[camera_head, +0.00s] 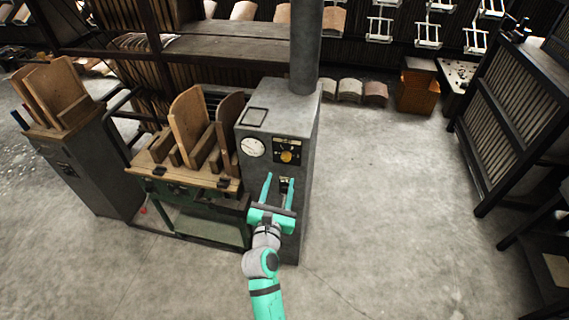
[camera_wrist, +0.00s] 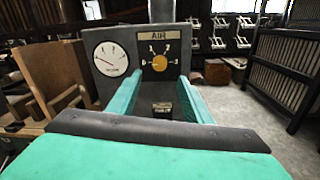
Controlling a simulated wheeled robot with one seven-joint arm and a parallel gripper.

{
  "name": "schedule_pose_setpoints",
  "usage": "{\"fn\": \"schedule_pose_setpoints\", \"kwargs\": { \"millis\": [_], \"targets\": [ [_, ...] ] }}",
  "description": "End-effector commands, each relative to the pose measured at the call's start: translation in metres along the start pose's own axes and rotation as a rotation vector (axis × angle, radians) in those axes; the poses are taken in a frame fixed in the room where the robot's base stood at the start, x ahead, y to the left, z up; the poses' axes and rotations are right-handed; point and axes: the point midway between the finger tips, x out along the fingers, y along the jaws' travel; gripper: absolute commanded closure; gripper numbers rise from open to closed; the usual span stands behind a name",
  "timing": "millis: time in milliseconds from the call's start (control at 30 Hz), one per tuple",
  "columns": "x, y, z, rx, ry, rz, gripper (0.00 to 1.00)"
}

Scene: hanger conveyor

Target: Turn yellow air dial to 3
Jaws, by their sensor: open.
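The yellow air dial (camera_head: 286,157) sits on a dark plate on the front of a grey metal cabinet (camera_head: 262,121). My gripper (camera_head: 280,178) is open and empty. Its two green fingers point toward the cabinet front, a little below the dial and apart from it. In the wrist view the fingers (camera_wrist: 157,98) spread to either side below the dial.
A round white gauge (camera_wrist: 111,58) is left of the dial. A small fitting (camera_wrist: 162,108) is below it. Wooden forms on a bench (camera_head: 185,175) stand close on the left. A grey pipe (camera_head: 305,50) rises from the cabinet top. Open floor (camera_head: 390,190) lies to the right.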

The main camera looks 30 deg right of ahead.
Motion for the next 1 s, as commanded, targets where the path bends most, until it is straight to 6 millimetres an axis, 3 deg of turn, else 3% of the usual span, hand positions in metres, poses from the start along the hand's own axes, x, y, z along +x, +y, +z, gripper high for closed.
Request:
{"fn": "schedule_pose_setpoints", "kwargs": {
  "millis": [300,500,967,1000],
  "targets": [
    [0.056,0.0,0.001,0.003,-0.001,0.0,0.54],
    [0.082,0.0,0.001,0.003,-0.001,0.0,0.54],
    [0.093,0.0,0.0,0.003,0.0,0.001,0.54],
    [0.093,0.0,0.0,0.003,0.0,0.001,0.61]
  ]
}}
